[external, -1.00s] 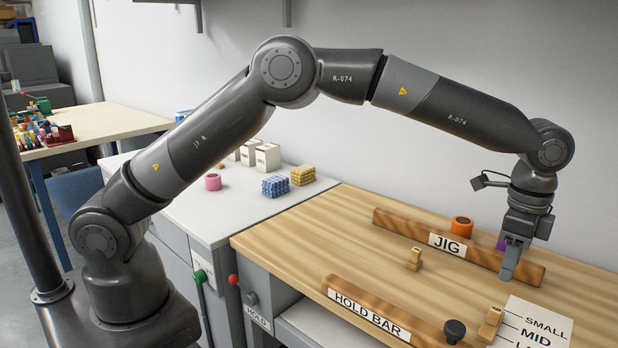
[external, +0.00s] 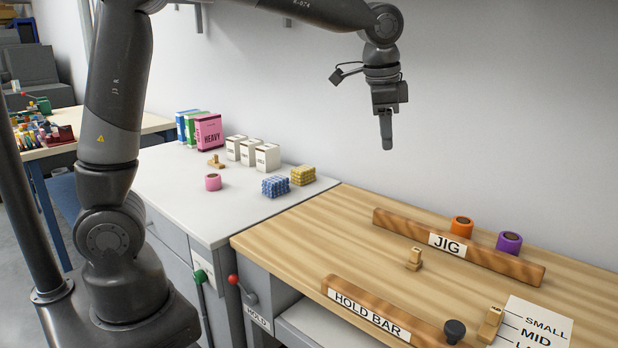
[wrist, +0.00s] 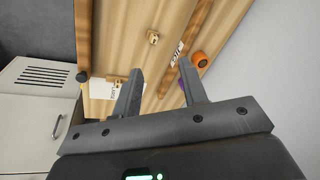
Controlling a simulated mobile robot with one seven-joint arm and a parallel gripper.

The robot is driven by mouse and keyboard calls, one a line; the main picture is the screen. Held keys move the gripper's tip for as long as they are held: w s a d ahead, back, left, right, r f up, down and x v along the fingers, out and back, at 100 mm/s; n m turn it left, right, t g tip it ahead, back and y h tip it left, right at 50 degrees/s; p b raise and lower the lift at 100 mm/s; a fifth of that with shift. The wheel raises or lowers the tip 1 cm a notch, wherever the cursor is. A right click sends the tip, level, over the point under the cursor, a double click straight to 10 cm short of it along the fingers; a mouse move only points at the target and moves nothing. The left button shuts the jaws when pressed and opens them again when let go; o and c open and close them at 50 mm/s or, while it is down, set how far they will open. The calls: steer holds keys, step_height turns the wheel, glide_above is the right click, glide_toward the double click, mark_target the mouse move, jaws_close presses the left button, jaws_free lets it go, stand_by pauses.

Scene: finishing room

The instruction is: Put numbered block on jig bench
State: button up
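The jig bench (external: 330,235) is a striped wooden worktop with a brown bar labelled JIG (external: 500,262) along it. A small wooden block (external: 414,259) stands in front of that bar, and it also shows in the wrist view (wrist: 153,38). Another wooden piece (external: 490,324) lies at the left edge of the size card. A third small wooden piece (external: 215,161) is on the white counter. I cannot read a number on any of them. My gripper (external: 387,147) hangs high above the bench, pointing down. In the wrist view its fingers (wrist: 161,64) are apart with nothing between them.
Orange (external: 461,226) and purple (external: 509,242) rolls stand behind the JIG bar. The HOLD BAR (external: 370,312), a black knob (external: 454,331) and a size card (external: 535,325) are at the front. The white counter (external: 165,205) holds boxes, sponge-like blocks and a pink roll.

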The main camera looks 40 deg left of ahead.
steer(key=s+a+r+n, duration=0.1)
steer(key=s+a+n, duration=0.1)
steer(key=a, duration=0.4)
steer(key=s+a+r+n, duration=0.1)
steer(key=s+a+r, duration=0.15)
steer(key=a, duration=0.35)
steer(key=s+a+f+n+t, duration=0.1)
steer(key=s+a+n, duration=0.3)
steer(key=s+a, duration=0.4)
steer(key=s+a+f+n+t, duration=0.2)
steer(key=s+a+f+n, duration=0.2)
steer(key=s+a, duration=0.4)
steer(key=shift+s+a, duration=0.4)
steer(key=shift+s, duration=0.15)
